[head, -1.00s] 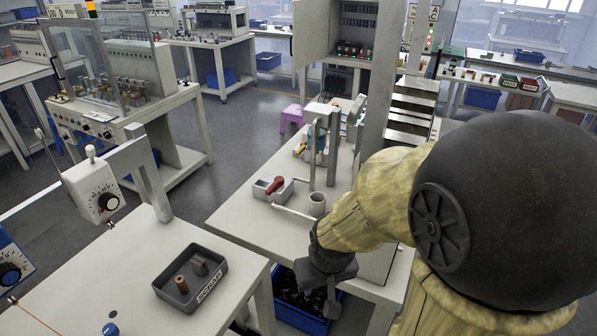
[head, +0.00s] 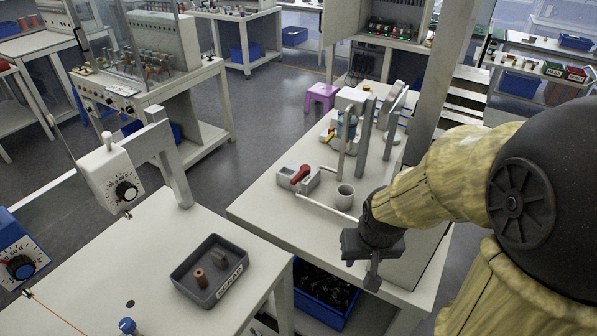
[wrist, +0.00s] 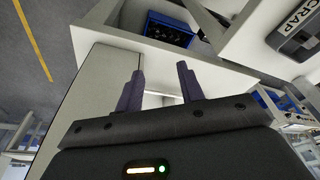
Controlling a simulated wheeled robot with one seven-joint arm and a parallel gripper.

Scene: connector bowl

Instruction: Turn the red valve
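The red valve (head: 300,175) is a small red handle on a grey block with a pipe, on the white bench in the middle of the head view. My gripper (head: 372,262) hangs at the near right edge of that bench, to the right of and nearer than the valve, apart from it. In the wrist view, my gripper (wrist: 160,84) shows two dark fingers spread apart with nothing between them. The valve is not visible in the wrist view.
A grey cup (head: 345,196) and upright posts stand beside the valve. A scrap tray (head: 186,292) with small parts sits on the near table. A blue bin (head: 325,300) is below the bench. A grey column (head: 437,80) rises at the bench's right.

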